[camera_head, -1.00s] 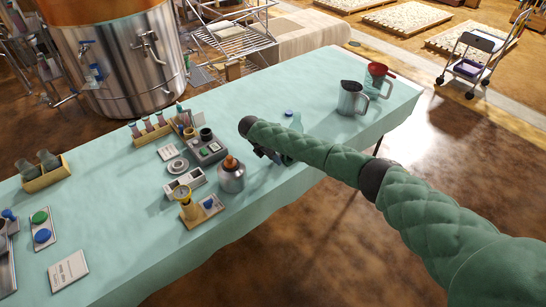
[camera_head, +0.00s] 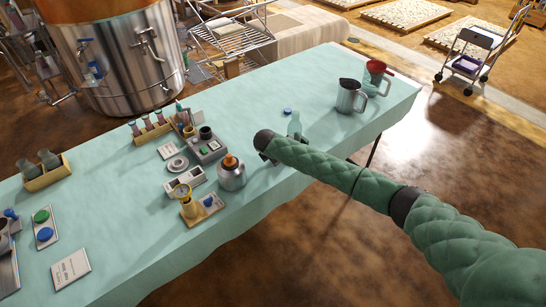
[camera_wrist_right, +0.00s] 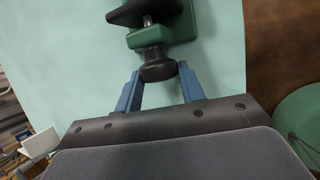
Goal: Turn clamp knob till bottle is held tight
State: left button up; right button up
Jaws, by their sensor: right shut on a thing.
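In the right wrist view, a black clamp knob (camera_wrist_right: 158,70) lies between the blue fingers of my right gripper (camera_wrist_right: 160,72), which is shut on it. Past the knob are a short screw, the green clamp body (camera_wrist_right: 170,28) and a dark jaw plate (camera_wrist_right: 145,10). In the head view, my right arm reaches in from the right and its dark end (camera_head: 265,141) hides the gripper and most of the clamp. A pale teal bottle-like shape (camera_head: 294,125) shows just behind the arm. I cannot tell whether the clamp touches it. My left gripper is out of view.
A blue cap-like thing (camera_head: 287,110) lies behind the arm. A steel flask with an orange top (camera_head: 231,172), a gauge stand (camera_head: 187,200) and small devices stand to the left. Two jugs (camera_head: 350,97) stand at the right end of the table (camera_head: 110,190).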

dwell(0.3)
jog(key=o, duration=1)
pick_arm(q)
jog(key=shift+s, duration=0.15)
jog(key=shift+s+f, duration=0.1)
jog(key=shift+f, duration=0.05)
pick_arm(e)
jog(key=shift+r, duration=0.1)
jog(key=shift+s+a+r+b, duration=0.1)
jog(key=shift+s+r+b, duration=0.1)
jog(key=shift+r+b, duration=0.1)
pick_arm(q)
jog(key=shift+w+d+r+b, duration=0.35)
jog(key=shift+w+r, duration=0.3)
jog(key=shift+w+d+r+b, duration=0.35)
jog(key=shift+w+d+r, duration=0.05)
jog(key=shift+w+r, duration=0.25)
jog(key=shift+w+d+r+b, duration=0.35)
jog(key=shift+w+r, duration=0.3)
pick_arm(e)
jog(key=shift+v, duration=3.45)
